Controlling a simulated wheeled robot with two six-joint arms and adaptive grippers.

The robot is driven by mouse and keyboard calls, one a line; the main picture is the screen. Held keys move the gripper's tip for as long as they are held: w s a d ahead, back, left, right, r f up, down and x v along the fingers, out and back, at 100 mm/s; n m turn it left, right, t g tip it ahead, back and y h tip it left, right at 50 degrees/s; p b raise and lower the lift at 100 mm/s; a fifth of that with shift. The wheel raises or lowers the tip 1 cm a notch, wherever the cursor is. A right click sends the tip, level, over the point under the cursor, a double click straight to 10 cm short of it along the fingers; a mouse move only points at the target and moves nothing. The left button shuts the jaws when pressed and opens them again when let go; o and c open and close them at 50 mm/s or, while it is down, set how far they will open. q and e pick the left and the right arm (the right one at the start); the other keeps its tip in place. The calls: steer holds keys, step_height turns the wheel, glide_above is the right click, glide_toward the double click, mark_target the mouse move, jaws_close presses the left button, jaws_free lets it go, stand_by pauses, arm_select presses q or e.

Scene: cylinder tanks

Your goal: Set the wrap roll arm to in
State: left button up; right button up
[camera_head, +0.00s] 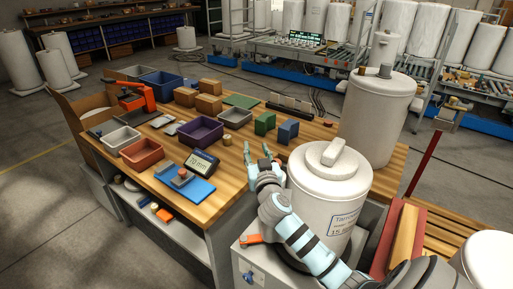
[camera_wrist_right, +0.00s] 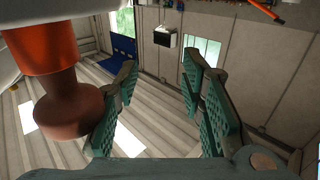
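My right gripper (camera_head: 258,154) is open and empty above the front right part of the wooden table, beside a white lidded tank (camera_head: 325,180). In the right wrist view its two green fingers (camera_wrist_right: 168,100) stand apart with nothing between them. An orange cylinder with a dull red rounded knob (camera_wrist_right: 68,108) is close at the left of that view, partly behind or beside the left finger; I cannot tell if they touch. I cannot tell for sure which part is the wrap roll arm. My left gripper is not in view.
The wooden table (camera_head: 235,188) holds a purple bin (camera_head: 200,133), a display (camera_head: 201,163), a blue pad, boxes and green and blue blocks. A second white tank (camera_head: 378,115) stands behind the first. A red post (camera_head: 425,160) rises at the right.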

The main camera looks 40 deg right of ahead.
steer(key=s+a, duration=0.6)
steer(key=a, duration=0.6)
steer(key=shift+f, duration=0.45)
steer(key=shift+s+a, duration=0.1)
step_height(320, 180, up, 10)
stand_by(0.4)
steer(key=shift+f, duration=0.1)
